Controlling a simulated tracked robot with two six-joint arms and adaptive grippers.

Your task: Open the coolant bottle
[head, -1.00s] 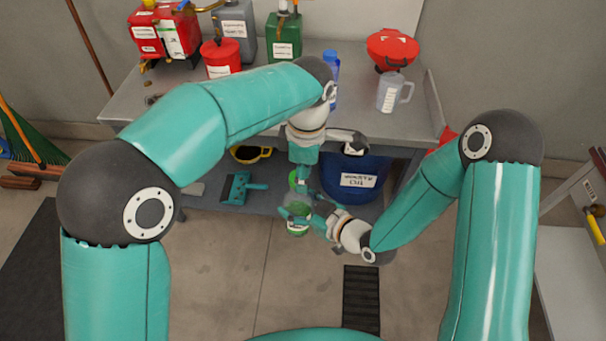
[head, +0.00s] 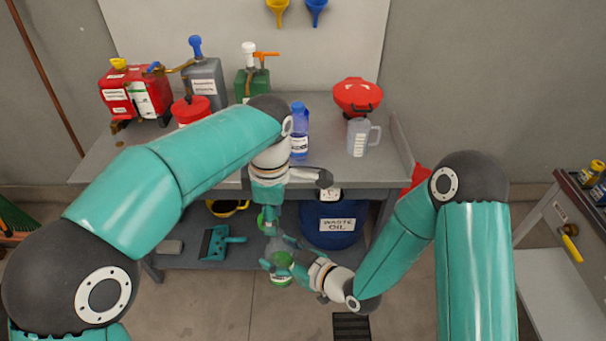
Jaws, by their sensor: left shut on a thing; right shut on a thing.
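The coolant bottle (head: 281,279), green with a white label band, is in the air in front of the bench in the head view. My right gripper (head: 279,262) is shut on its body from the right. My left gripper (head: 269,222) is above it, pointing down and shut on a small green piece (head: 262,222) that looks like the bottle's cap. The fingers and wrist parts hide most of the bottle's upper part. I cannot tell whether the cap is still joined to the bottle.
A step cart (head: 556,240) stands at right.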

